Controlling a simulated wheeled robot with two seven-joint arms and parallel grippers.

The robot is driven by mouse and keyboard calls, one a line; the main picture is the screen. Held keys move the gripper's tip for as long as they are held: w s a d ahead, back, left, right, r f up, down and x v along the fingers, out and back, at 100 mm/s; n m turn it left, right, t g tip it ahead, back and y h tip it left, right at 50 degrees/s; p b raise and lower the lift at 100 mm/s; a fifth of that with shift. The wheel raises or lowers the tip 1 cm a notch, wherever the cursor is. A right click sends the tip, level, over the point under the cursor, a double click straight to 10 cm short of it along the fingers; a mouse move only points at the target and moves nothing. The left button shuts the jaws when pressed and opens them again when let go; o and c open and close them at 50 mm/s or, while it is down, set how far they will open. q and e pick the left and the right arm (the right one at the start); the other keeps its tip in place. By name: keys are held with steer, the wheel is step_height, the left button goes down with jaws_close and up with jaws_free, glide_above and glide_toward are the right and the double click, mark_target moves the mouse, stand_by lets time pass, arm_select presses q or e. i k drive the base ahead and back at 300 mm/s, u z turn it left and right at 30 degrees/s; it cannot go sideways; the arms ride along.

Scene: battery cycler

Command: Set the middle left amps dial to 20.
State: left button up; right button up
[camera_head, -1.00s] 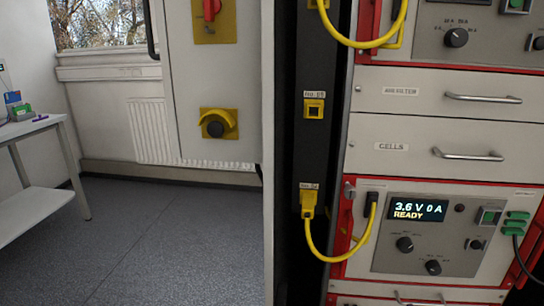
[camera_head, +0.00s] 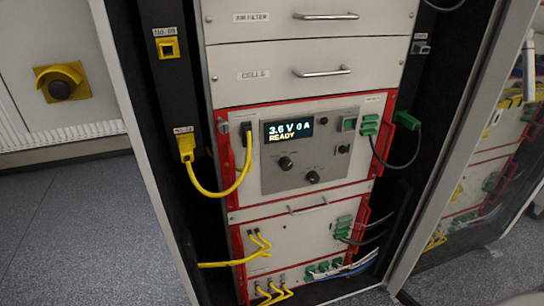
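A grey control panel (camera_head: 338,122) with a red-edged frame sits in the rack cabinet. Its dark display (camera_head: 288,130) reads 3.6 V 0 A, READY. Below the display are two black dials: a left dial (camera_head: 285,163) and a lower right dial (camera_head: 312,177). Their scale markings are too small to read, so I cannot tell from them which is the amps dial or where it points. Neither of my grippers is in view.
Two drawers with handles (camera_head: 322,72) lie above the panel. A yellow cable (camera_head: 222,192) loops at its left, and green connectors with a black cable (camera_head: 392,164) stick out at its right. More cables leave the lower unit. Grey floor (camera_head: 75,240) is clear at left.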

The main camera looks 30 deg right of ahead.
mark_target(313, 178)
steer(key=z, duration=1.25)
